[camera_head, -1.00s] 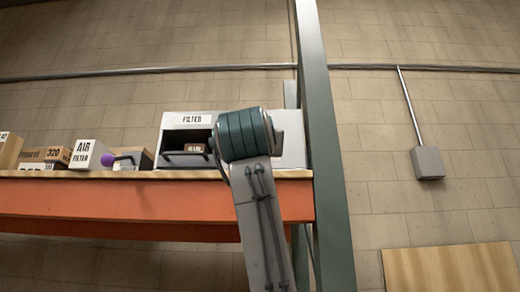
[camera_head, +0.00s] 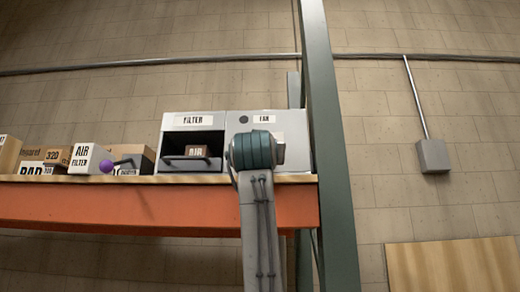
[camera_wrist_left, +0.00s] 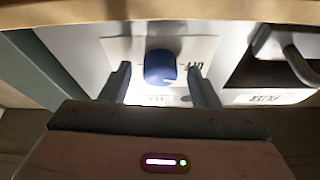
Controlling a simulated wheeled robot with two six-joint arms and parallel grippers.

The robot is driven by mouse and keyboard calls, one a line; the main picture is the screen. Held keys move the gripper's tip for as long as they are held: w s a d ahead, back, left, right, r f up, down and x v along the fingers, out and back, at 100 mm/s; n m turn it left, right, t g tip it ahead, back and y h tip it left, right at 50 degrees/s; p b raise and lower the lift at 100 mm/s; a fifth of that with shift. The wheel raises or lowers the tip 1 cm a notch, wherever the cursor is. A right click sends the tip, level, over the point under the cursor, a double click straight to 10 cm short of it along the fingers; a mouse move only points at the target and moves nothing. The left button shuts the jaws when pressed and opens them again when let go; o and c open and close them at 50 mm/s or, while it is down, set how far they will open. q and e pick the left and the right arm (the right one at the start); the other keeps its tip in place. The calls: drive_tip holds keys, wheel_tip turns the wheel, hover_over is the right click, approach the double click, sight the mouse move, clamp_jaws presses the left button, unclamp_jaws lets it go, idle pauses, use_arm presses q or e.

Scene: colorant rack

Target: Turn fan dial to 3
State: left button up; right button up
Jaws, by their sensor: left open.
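The fan box (camera_head: 292,130) is a light grey cabinet at the right end of the shelf, with a FAN label and a dark round spot. My left arm covers its lower part in the head view, hiding the dial and jaws. In the left wrist view, upside down, the blue fan dial (camera_wrist_left: 160,67) sits on a pale plate. A label that seems to read OFF shows beside it. My left gripper (camera_wrist_left: 159,70) is open, one finger on each side of the dial. I cannot tell whether they touch it. My right gripper is not in view.
The FILTER box (camera_head: 190,121) stands left of the fan box; its handle (camera_wrist_left: 300,64) shows in the wrist view. Several cartons (camera_head: 92,158) and a purple knob (camera_head: 107,166) are further left. A green rack post (camera_head: 330,140) rises just right of the fan box.

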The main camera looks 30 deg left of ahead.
use_arm(q)
drive_tip(key=c, duration=1)
drive_tip(key=shift+o, duration=0.2)
drive_tip(key=shift+m, duration=0.4)
drive_tip(key=shift+a+r+m+g+h+p, duration=0.2)
drive_tip(key=shift+m+g+h, duration=0.9)
drive_tip(key=shift+m, duration=4.05)
drive_tip(key=shift+d+r+m+g+h+p, duration=0.35)
drive_tip(key=shift+m+g+h, duration=0.7)
drive_tip(key=shift+m, duration=4.05)
drive_tip(key=shift+a+r+m+g+h+p, duration=0.25)
drive_tip(key=shift+m+g+h, duration=0.8)
drive_tip(key=shift+m, duration=4.1)
drive_tip(key=shift+f, duration=0.1)
